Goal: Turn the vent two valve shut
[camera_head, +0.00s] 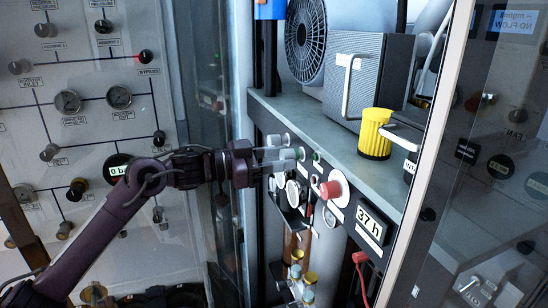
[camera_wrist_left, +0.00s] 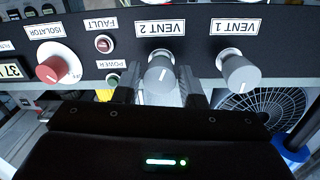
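In the left wrist view, which shows the panel upside down, the grey vent two knob (camera_wrist_left: 160,76) sits beside its VENT 2 label (camera_wrist_left: 161,27). Its white pointer line runs nearly straight up and down in the picture. My left gripper (camera_wrist_left: 161,90) is open, with one dark finger on each side of this knob; I cannot tell whether either finger touches it. In the head view my left gripper (camera_head: 272,157) reaches the panel's front from the left and partly hides the knobs there. My right gripper is not in view.
The grey vent one knob (camera_wrist_left: 240,72) is close on the right in the wrist view. The red-and-white isolator knob (camera_wrist_left: 55,67) and small fault (camera_wrist_left: 104,44) and power (camera_wrist_left: 112,80) lights are on the left. A yellow cup-like object (camera_head: 375,134) stands on the shelf above the panel.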

